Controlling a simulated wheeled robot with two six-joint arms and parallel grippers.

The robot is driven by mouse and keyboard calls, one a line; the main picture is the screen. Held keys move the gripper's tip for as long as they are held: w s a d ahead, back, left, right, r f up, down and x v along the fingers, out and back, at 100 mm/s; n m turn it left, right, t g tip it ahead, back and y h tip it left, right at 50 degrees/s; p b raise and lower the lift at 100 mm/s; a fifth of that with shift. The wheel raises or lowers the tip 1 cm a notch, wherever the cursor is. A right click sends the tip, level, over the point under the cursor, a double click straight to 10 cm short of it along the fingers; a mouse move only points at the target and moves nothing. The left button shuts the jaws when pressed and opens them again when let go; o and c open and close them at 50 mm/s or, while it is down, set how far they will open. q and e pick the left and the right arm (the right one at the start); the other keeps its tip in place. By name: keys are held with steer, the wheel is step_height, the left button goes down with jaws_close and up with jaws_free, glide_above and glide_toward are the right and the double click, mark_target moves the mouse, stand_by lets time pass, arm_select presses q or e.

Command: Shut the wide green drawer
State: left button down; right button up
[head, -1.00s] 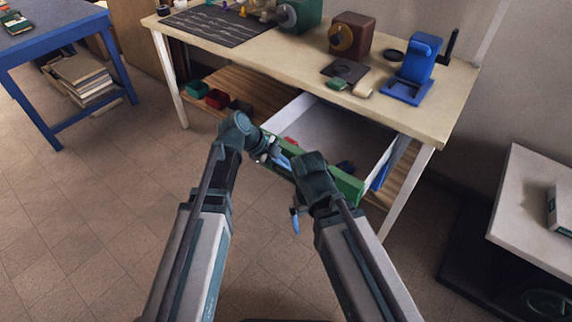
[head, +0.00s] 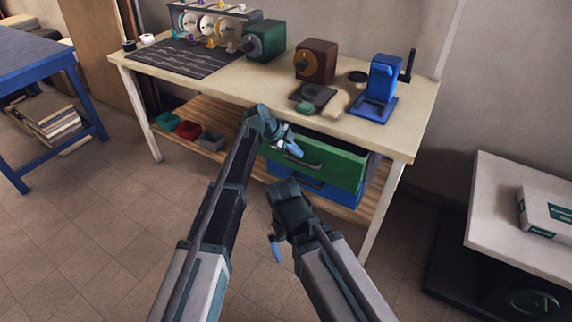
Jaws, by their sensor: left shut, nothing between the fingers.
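The wide green drawer (head: 335,166) is under the workbench top, and its front with a dark handle faces me. My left gripper (head: 292,149) is shut and empty, with blue fingertips at the left part of the green front, near the handle. I cannot tell whether it touches. A blue drawer (head: 345,192) lies just below the green one. My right gripper (head: 276,248) hangs lower, in front of the drawers and apart from them. Its fingers are mostly hidden.
The workbench top (head: 220,84) carries a green box (head: 264,41), a brown box (head: 316,62) and a blue stand (head: 376,92). Small bins, one of them red (head: 188,130), sit on the lower shelf. A white side table (head: 490,205) stands at right.

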arm_select(q)
steer(key=w+d, duration=0.1)
steer(key=w, duration=0.1)
steer(key=w+d, duration=0.2)
steer(key=shift+w+d, duration=0.15)
steer(key=shift+w, duration=0.2)
steer(key=shift+w+d+r, duration=0.1)
steer(key=shift+w, duration=0.1)
